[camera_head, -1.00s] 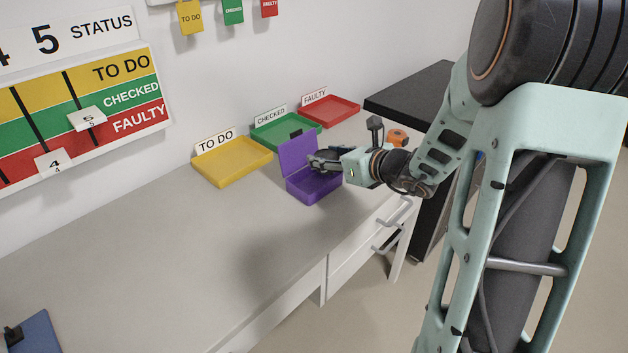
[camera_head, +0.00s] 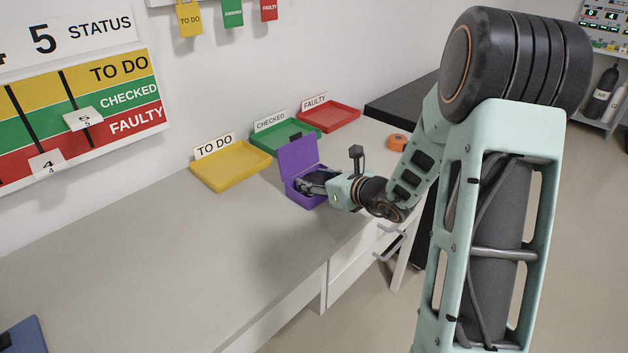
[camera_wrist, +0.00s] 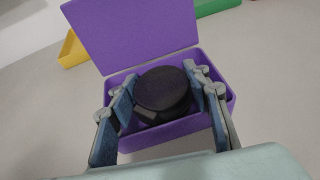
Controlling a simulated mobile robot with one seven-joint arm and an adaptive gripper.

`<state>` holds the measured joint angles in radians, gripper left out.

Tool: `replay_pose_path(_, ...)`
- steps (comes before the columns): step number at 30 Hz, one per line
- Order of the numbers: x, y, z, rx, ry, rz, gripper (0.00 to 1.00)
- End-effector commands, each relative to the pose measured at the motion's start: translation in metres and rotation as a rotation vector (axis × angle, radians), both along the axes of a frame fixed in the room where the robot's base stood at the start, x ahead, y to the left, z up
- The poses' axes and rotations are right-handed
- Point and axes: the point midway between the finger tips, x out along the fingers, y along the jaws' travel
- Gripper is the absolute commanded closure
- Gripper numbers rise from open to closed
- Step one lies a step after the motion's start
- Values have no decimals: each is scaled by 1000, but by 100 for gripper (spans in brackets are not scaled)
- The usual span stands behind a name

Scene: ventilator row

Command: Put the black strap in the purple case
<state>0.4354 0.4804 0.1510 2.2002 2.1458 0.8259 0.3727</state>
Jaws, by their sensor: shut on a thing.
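The purple case (camera_head: 301,159) stands on the counter with its lid raised at the back. It also shows in the wrist view (camera_wrist: 137,32). The black strap (camera_wrist: 163,88) is a dark round roll between my gripper's fingers, at or inside the mouth of the case. Whether it touches the case floor cannot be told. My gripper (camera_head: 313,186) is shut on the strap and reaches into the case from the right. Its two fingers flank the strap in the wrist view (camera_wrist: 162,100). In the head view the fingers hide the strap.
A yellow tray (camera_head: 232,178), a green tray (camera_head: 268,143) and a red tray (camera_head: 331,128) stand along the wall behind the case. An orange roll (camera_head: 397,142) lies right of my gripper.

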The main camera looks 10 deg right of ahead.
Motion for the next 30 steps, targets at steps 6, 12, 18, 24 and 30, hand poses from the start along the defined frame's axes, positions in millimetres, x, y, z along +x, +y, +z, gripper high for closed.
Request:
replay_pose_path(6, 0, 0, -4, 0, 2, 0, 48)
replay_pose_path(12, 0, 0, -4, -1, 3, -1, 48)
replay_pose_path(18, -1, -1, 1, 0, 3, -2, 48)
replay_pose_path(24, -28, -16, 16, -2, 1, -5, 48)
replay_pose_path(30, -65, -34, 34, -2, 0, -4, 48)
